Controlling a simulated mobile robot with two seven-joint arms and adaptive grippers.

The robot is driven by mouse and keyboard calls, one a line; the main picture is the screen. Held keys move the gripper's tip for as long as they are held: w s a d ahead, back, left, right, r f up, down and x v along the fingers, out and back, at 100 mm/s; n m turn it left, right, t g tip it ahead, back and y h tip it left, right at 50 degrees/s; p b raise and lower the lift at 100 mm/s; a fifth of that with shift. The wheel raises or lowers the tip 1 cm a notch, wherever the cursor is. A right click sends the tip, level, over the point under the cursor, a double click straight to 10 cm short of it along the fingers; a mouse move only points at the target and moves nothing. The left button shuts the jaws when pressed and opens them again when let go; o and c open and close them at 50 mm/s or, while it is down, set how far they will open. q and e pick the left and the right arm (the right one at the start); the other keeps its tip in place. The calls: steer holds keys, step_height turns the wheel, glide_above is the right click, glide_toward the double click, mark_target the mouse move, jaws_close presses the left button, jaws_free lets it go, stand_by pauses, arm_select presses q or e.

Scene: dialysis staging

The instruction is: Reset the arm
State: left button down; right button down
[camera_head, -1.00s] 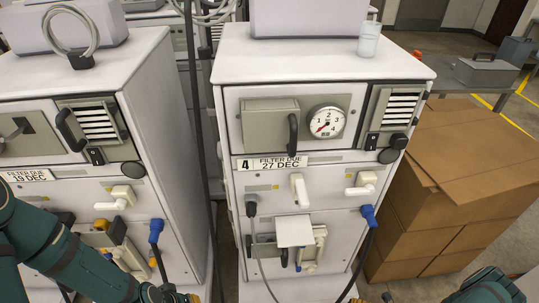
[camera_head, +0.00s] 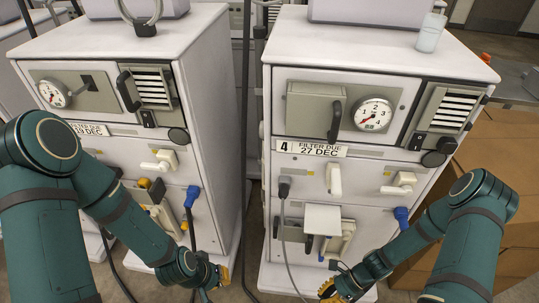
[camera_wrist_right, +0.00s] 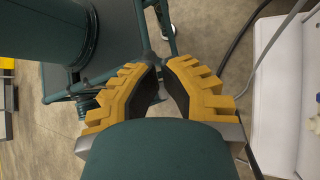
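My left arm (camera_head: 130,225) comes in from the left with its elbow high and its forearm sloping down. My left gripper (camera_head: 222,276), with yellow parts, hangs low between the two white machines; its fingers are too small to read. My right arm (camera_head: 430,235) is bent at the right. My right gripper (camera_head: 338,291) is at the bottom edge, low in front of machine 4 (camera_head: 345,180). In the right wrist view, its yellow fingers (camera_wrist_right: 161,66) lean together with their tips close, and nothing shows held. Whether they are shut is unclear.
The other machine (camera_head: 217,130) stands at left, with dark cables (camera_head: 246,130) in the gap. Blue connectors (camera_head: 401,215) and a white shelf-like flap (camera_head: 322,218) are on machine 4's front. A bottle (camera_head: 431,32) stands on its top. Cardboard boxes (camera_head: 500,165) are at right.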

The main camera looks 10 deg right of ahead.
steer(key=w+a+r+n+t+h, duration=0.2)
steer(key=a+r+n, duration=0.3)
steer(key=n, duration=0.4)
steer(key=w+a+r+n+t+h, duration=0.2)
steer(key=a+r+n, duration=0.3)
steer(key=n, duration=0.5)
steer(key=shift+w+r+h, duration=0.45)
steer(key=shift+r+h, duration=0.25)
steer(key=shift+h, duration=0.1)
